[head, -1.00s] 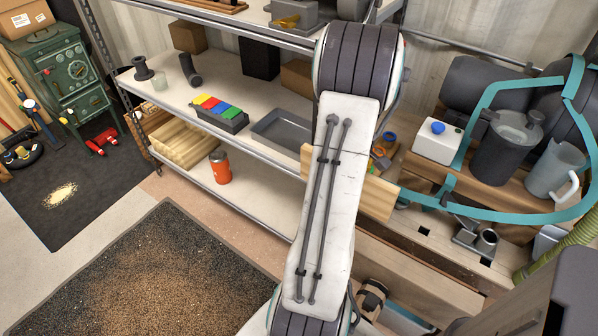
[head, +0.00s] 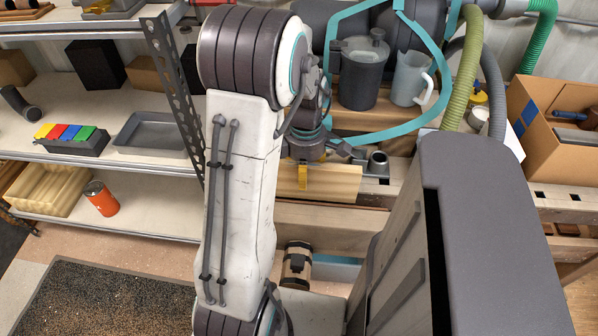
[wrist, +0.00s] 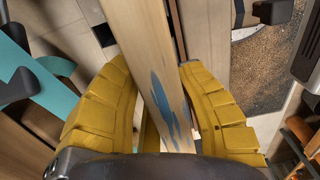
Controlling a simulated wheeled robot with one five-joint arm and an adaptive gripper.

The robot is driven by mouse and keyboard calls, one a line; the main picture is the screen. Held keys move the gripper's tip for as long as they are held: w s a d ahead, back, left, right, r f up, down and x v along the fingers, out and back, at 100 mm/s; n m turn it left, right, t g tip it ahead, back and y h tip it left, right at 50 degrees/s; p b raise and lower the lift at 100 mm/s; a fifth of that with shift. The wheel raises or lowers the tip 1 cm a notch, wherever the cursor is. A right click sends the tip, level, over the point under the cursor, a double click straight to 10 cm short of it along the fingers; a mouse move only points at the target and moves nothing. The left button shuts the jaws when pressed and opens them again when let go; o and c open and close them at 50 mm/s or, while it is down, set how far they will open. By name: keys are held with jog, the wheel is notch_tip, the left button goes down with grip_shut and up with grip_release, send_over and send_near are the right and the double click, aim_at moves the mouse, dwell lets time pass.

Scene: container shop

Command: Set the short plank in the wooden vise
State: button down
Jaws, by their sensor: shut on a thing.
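The short plank (head: 337,184) is pale wood and lies roughly level over the bench's front edge in the head view. My gripper (head: 302,178) is shut on it, with a yellow finger visible on its near face. In the wrist view, both yellow fingers of my gripper (wrist: 156,66) clasp the plank (wrist: 135,40), which has a blue mark. A wooden beam (head: 335,222) below the plank in the head view looks like part of the wooden vise. I cannot tell whether the plank touches it. My arm hides the plank's left end.
A cardboard box (head: 550,130) is at right. Shelves (head: 120,165) stand at left.

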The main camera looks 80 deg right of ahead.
aim_at(303, 197)
jog(key=shift+f+b, duration=2.35)
jog(key=shift+f, duration=0.6)
jog(key=shift+a+f+b, duration=0.3)
jog(key=shift+f+b, duration=0.1)
jog(key=shift+f, duration=0.15)
jog(key=shift+a+f+b, duration=0.2)
jog(key=shift+f+b, duration=0.3)
jog(key=shift+a+f+b, duration=0.15)
jog(key=shift+f+b, duration=0.3)
jog(key=shift+f, duration=0.05)
jog(key=c, duration=0.7)
grip_release()
jog(key=shift+o, duration=0.2)
jog(key=shift+d, duration=0.1)
jog(key=shift+d+r+p, duration=0.15)
jog(key=shift+r+p, duration=0.65)
jog(key=shift+r, duration=0.05)
jog(key=shift+d+r+p, duration=0.1)
jog(key=shift+r+p, duration=0.7)
jog(key=shift+d+r+p, duration=0.15)
jog(key=shift+r+p, duration=1.4)
jog(key=shift+r, duration=0.45)
